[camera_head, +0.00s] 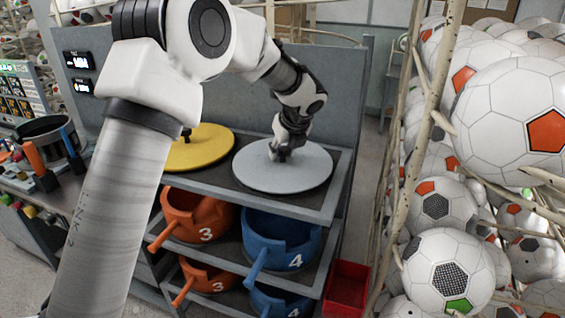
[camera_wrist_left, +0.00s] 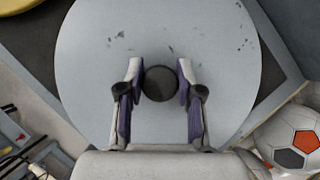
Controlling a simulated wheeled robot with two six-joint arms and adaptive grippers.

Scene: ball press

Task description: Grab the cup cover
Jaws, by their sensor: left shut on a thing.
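The light grey round cup cover (camera_head: 257,172) lies flat on the top shelf of the rack. It fills most of the left wrist view (camera_wrist_left: 160,30) and has a dark round knob (camera_wrist_left: 160,83) in its middle. My left gripper (camera_head: 283,152) points down over the cover's centre. Its two fingers stand on either side of the knob and are shut on it. In the head view the gripper hides the knob. A yellow cover (camera_head: 205,150) lies to the left on the same shelf, partly behind my arm. My right gripper is not in view.
Orange cups (camera_head: 197,215) marked 3 and blue cups (camera_head: 283,240) marked 4 stand on the lower shelves. A grey panel (camera_head: 345,90) rises behind. A red bin (camera_head: 347,288) is at the lower right. A caged pile of footballs (camera_head: 440,270) fills the right side.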

